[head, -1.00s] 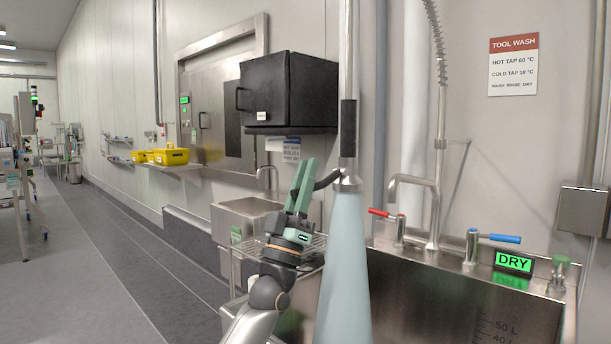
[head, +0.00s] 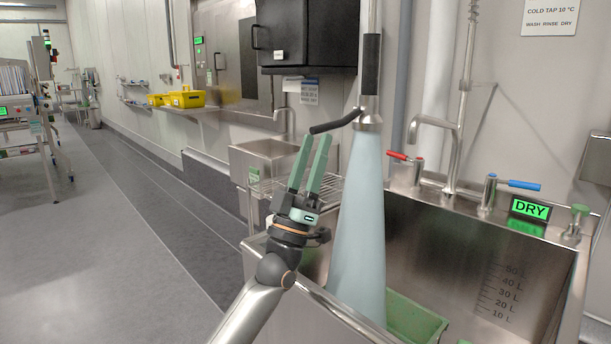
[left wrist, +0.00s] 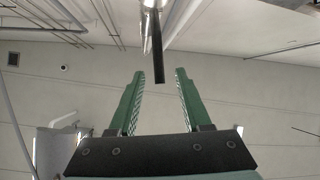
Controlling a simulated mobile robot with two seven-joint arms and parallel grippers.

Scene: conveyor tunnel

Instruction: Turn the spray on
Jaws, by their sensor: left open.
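The spray head (head: 369,121) hangs on a vertical pipe with a black grip (head: 371,64). A black lever (head: 334,124) sticks out from it to the left and slopes down. A pale blue cone (head: 358,220) widens below the nozzle towards the sink; it looks like spray, but I cannot be sure. My left gripper (head: 315,140) points up, open and empty, with its green fingertips just under the lever's free end. In the left wrist view the lever (left wrist: 157,55) shows dark, its end appearing between the spread fingertips (left wrist: 160,75); contact cannot be told. My right gripper is not in view.
The steel sink (head: 440,235) has a red-handled tap (head: 399,156), a blue-handled tap (head: 520,184) and a green "DRY" display (head: 530,210). A green tub (head: 415,320) sits inside. A black box (head: 308,35) and a smaller basin (head: 262,160) are behind. Open floor lies left.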

